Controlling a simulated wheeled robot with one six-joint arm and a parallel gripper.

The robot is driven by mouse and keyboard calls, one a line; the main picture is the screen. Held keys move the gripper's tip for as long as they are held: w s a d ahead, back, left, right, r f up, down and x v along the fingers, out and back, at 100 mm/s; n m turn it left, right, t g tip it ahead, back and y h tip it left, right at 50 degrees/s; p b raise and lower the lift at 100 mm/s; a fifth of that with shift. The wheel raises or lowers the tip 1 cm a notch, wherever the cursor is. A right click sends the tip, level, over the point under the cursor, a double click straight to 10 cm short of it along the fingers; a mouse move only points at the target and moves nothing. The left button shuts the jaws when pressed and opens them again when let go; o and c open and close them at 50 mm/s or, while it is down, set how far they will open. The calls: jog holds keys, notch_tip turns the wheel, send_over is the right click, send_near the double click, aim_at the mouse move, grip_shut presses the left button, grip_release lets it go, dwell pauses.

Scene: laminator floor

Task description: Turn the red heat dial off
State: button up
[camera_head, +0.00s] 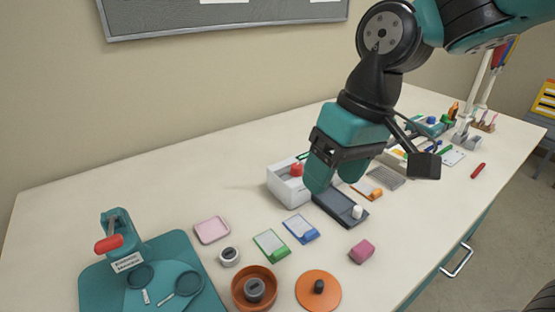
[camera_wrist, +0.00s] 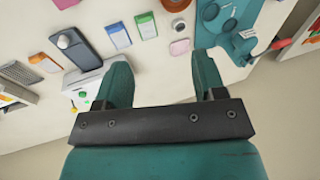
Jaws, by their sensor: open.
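The red dial (camera_head: 296,170) sits on top of a white box-shaped machine (camera_head: 283,189) near the middle of the table. My gripper (camera_head: 320,176) hangs in front of and just right of the dial in the head view, covering part of the machine. In the wrist view my gripper (camera_wrist: 162,65) is open, with two teal fingers spread apart and nothing between them. The white machine (camera_wrist: 82,82) shows there left of the left finger, partly hidden by it. I cannot make out the red dial in the wrist view.
A dark device with a white knob (camera_head: 357,212) lies right of the machine. Green (camera_head: 270,244) and blue (camera_head: 300,229) card packs, a pink block (camera_head: 362,251) and an orange disc (camera_head: 318,290) lie nearer. A teal press (camera_head: 120,240) stands at left. The table's back left is clear.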

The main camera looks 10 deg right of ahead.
jog(key=w+d+r+m+h+p, duration=0.1)
jog(key=w+m, duration=0.2)
jog(key=w, duration=0.6)
jog(key=w+d+m+h+p, duration=0.1)
jog(key=w+m+p, duration=0.15)
jog(key=w, duration=0.75)
jog(key=m+h, duration=0.1)
jog(key=m, duration=0.4)
send_over(297, 165)
notch_tip(297, 165, down, 3)
notch_tip(297, 165, down, 17)
jog(key=p, duration=0.4)
jog(key=c, duration=0.9)
